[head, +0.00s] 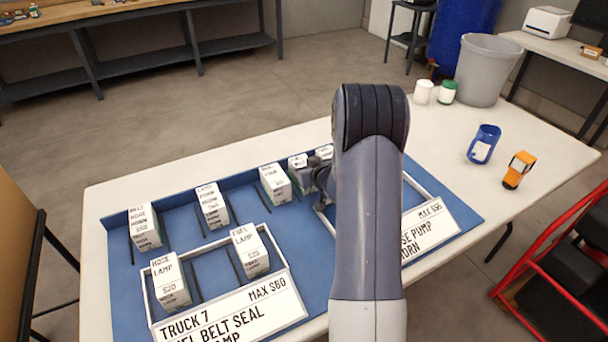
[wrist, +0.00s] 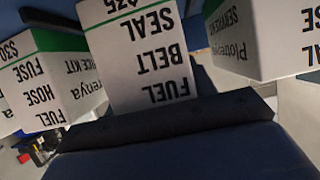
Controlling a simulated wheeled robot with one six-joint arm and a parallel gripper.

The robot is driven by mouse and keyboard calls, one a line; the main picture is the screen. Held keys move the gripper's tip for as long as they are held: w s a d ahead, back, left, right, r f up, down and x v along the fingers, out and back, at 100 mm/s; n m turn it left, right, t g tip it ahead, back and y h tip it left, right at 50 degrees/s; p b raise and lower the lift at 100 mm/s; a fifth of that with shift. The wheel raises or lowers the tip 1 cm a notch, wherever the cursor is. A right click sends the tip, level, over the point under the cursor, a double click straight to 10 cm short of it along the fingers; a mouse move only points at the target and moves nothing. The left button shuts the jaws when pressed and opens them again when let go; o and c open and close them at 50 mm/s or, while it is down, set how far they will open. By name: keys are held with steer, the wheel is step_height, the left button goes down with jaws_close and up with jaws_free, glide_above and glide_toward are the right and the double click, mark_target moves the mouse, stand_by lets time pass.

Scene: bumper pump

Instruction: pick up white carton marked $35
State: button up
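I cannot tell from the head view which of these is the $35 one. No finger contact with the carton is visible, and the finger opening is hidden.
In the wrist view a $30 carton (wrist: 50,88) is close on the left and another carton (wrist: 265,40) on the right. Several cartons stand on the blue mat (head: 215,265) between thin dividers. A blue mug (head: 484,145) and orange device (head: 518,170) are at right.

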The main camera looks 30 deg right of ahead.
steer(key=c, duration=0.6)
steer(key=shift+r, duration=0.15)
